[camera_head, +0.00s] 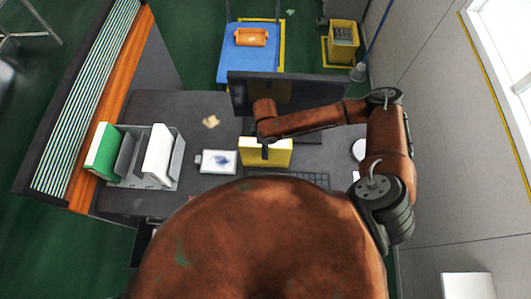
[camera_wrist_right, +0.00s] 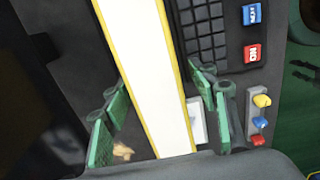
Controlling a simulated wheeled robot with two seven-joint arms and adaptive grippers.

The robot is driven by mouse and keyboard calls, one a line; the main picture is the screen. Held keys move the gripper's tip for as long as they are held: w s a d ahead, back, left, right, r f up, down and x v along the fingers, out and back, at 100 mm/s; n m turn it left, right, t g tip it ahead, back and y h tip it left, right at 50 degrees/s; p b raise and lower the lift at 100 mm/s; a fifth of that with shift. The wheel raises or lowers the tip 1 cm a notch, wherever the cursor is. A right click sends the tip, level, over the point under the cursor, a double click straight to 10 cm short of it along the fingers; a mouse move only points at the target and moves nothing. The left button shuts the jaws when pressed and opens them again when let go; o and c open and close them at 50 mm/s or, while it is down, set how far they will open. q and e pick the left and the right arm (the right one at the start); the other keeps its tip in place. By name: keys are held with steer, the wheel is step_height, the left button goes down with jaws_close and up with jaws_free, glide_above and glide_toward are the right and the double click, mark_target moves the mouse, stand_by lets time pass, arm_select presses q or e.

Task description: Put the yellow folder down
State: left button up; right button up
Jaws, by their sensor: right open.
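The yellow folder (camera_head: 280,152) stands on the desk (camera_head: 195,110), in front of the monitor, in the head view. My right gripper (camera_head: 265,150) is directly over it, with my arm coming in from the right. In the right wrist view the folder's white side with yellow edges (camera_wrist_right: 148,65) runs between the two green fingers of my right gripper (camera_wrist_right: 162,112). The fingers are spread to either side of it; the right finger looks close to it. The folder's lower end is hidden in the wrist view. My left gripper is in neither view.
A grey file rack (camera_head: 172,178) with a green and a white folder stands on the desk's left. A picture card (camera_head: 217,162) lies beside the yellow folder. The monitor (camera_head: 290,92) is close behind; a keyboard (camera_head: 302,177) is in front. Bare desk shows between rack and monitor.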

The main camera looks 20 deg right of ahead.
step_height(320, 180, down, 2)
steer(key=shift+f, duration=0.15)
steer(key=shift+c, duration=0.7)
jaws_close()
